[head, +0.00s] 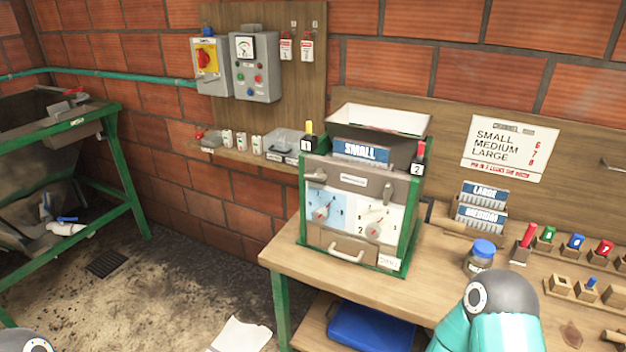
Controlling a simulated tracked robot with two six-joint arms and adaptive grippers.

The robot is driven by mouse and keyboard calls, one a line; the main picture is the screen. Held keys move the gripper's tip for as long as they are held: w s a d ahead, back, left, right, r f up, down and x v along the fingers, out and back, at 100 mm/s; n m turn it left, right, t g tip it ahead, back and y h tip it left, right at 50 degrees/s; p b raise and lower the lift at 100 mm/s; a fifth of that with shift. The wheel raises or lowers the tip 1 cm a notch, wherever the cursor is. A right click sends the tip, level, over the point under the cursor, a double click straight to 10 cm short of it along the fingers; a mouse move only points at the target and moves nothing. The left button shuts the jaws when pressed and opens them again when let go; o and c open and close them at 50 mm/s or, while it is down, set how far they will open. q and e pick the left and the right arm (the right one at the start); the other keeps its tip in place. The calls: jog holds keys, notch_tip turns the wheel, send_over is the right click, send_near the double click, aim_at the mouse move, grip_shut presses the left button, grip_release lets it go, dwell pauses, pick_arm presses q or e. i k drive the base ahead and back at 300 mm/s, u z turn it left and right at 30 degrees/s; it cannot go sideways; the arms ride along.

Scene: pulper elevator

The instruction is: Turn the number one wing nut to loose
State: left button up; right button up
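The grey machine with green side frames (352,182) stands on the wooden bench. Its front has two dial plates. The left blue plate (316,192) carries a small grey knob or wing nut with a red mark (321,213). The right white plate carries a similar one (373,230), with a 2 beside it. Tags marked 1 (308,144) and 2 (417,168) stand at the machine's top left and right. The nuts' exact settings are too small to read. Neither gripper shows; only parts of my arms appear at the bottom edge.
A drawer handle (346,256) juts below the dials. A blue-lidded jar (480,256), size plates (482,208) and several coloured pegs stand right on the bench. Switch boxes (255,68) hang behind. A green-framed trough stands left. The floor before the machine is mostly clear.

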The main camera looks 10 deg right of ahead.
aim_at(318, 175)
jog(key=u, duration=0.05)
jog(key=i, duration=1)
jog(key=z, duration=0.05)
